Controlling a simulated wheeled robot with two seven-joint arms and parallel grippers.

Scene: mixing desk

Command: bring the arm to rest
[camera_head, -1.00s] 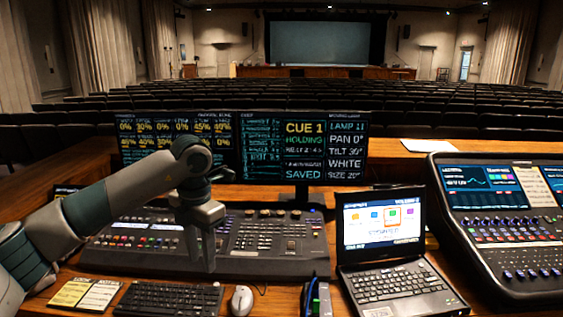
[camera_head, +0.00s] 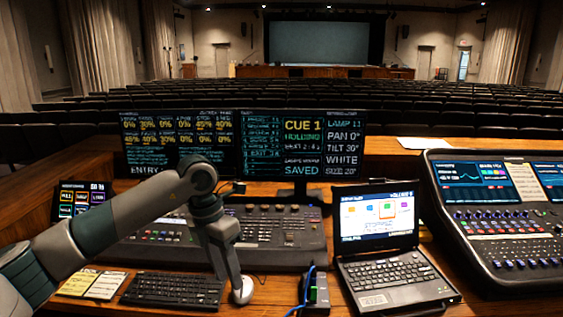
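My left arm (camera_head: 110,222) comes in from the left and reaches over the desk. Its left gripper (camera_head: 236,284) points down at the white mouse (camera_head: 244,293), right of the black keyboard (camera_head: 173,290). The gripper overlaps part of the mouse in the picture; I cannot tell whether they touch. The fingers show edge-on, so their opening is unclear. My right gripper is out of view.
Behind the arm stand the lighting console (camera_head: 270,235) and a wide monitor (camera_head: 262,142). An open laptop (camera_head: 395,280), a small box with a blue cable (camera_head: 316,293) and a sound desk (camera_head: 500,220) are to the right. Note cards (camera_head: 92,284) lie left of the keyboard.

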